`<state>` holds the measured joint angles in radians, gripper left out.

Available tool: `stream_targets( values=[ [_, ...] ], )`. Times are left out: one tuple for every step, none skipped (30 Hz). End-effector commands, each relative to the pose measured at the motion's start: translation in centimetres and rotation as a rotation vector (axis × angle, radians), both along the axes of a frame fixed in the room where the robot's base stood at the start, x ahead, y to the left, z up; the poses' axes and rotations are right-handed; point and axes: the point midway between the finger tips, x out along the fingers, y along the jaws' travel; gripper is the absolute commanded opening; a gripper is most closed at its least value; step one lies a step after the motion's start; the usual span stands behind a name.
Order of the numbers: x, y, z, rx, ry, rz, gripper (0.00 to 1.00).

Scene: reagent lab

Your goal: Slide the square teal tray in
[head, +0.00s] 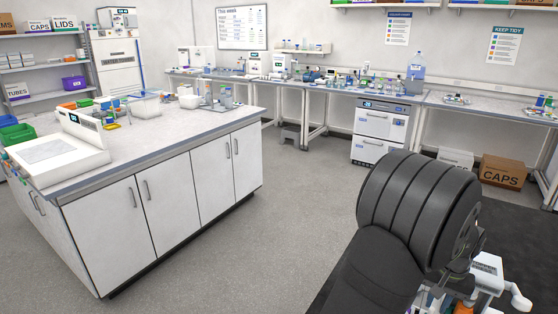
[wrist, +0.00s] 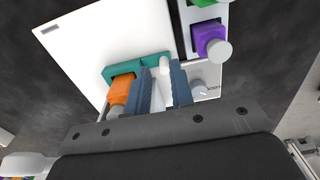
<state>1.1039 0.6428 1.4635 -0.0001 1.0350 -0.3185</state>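A teal piece, which looks like the square tray (wrist: 150,72), shows in the wrist view just beyond my fingertips; only part of it is visible. My gripper (wrist: 160,72) has two blue-grey fingers standing apart, with a white rounded part (wrist: 164,65) between or just beyond their tips. I cannot tell whether either finger touches it. An orange block (wrist: 121,88) is left of the fingers, against the teal piece. In the head view my dark arm covers the lower right, and the teal tray and my fingers cannot be made out.
A white panel (wrist: 95,45) lies beside the teal piece. In the head view, a white device (head: 488,275) stands beside my arm. The island bench (head: 165,150) is left, with open floor between.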

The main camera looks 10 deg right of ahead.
Motion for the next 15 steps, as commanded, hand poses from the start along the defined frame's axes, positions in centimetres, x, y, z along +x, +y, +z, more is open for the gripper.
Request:
stream_targets(
  values=[
    [0.0, 0.0, 0.0, 0.0, 0.0, 0.0, 0.31],
    [0.0, 0.0, 0.0, 0.0, 0.0, 0.0, 0.36],
    [0.0, 0.0, 0.0, 0.0, 0.0, 0.0, 0.36],
    [0.0, 0.0, 0.0, 0.0, 0.0, 0.0, 0.36],
    [0.0, 0.0, 0.0, 0.0, 0.0, 0.0, 0.36],
    [0.0, 0.0, 0.0, -0.001, 0.001, -0.001, 0.36],
    [0.0, 0.0, 0.1, -0.002, 0.001, -0.004, 0.36],
    [0.0, 0.1, 0.1, -0.005, 0.001, -0.009, 0.36],
    [0.1, 0.1, 0.3, -0.011, 0.002, -0.019, 0.36],
    [0.1, 0.2, 0.5, -0.017, 0.003, -0.031, 0.36],
    [0.2, 0.3, 0.8, -0.024, 0.004, -0.046, 0.36],
    [0.3, 0.5, 1.3, -0.039, 0.006, -0.072, 0.36],
    [0.4, 0.7, 1.7, -0.052, 0.008, -0.096, 0.36],
    [0.5, 0.9, 2.1, -0.066, 0.008, -0.125, 0.36],
    [0.6, 1.2, 2.8, -0.09, 0.008, -0.168, 0.36]
  ],
)
